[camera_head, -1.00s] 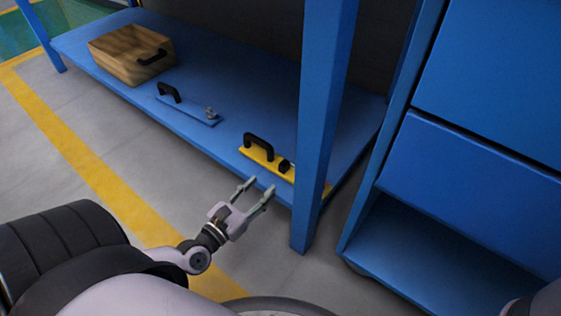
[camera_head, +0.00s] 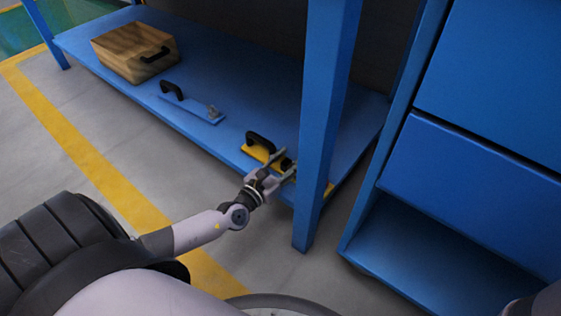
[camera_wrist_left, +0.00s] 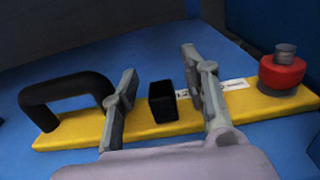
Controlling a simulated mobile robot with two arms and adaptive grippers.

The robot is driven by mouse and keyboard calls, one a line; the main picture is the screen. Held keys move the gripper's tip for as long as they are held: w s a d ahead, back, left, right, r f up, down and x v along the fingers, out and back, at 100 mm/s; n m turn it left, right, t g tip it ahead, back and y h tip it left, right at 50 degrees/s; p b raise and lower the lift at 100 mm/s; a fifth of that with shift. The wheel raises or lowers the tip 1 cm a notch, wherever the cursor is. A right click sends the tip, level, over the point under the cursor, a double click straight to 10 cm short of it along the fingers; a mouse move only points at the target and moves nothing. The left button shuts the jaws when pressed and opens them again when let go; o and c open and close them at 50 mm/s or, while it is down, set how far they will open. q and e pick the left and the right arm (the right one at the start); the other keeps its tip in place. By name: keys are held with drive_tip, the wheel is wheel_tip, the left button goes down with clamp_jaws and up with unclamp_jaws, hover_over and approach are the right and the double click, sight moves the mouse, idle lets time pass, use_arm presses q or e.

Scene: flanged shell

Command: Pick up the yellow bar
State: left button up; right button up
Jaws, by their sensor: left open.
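The yellow bar (camera_head: 255,153) lies on the blue lower shelf, partly behind the blue table leg in the head view. In the left wrist view the yellow bar (camera_wrist_left: 80,130) shows a black arched handle (camera_wrist_left: 68,90) at the left, a black block (camera_wrist_left: 163,101) near the middle, a white label and a red knob (camera_wrist_left: 282,72) at the right. My left gripper (camera_head: 285,161) is open over the bar. In the wrist view its fingers (camera_wrist_left: 158,78) stand on either side of the black block, apart from it. Whether they touch the bar is unclear. My right gripper is not seen.
The blue shelf (camera_head: 215,92) also carries a wooden box (camera_head: 133,52) and a blue plate (camera_head: 190,108) with a black handle. A blue table leg (camera_head: 325,120) stands close right of my left gripper. A blue cabinet (camera_head: 470,190) is farther right.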

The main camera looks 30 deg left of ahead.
use_arm(q)
drive_tip(key=shift+c, duration=0.3)
clamp_jaws()
idle(0.6)
drive_tip(key=shift+r, duration=0.1)
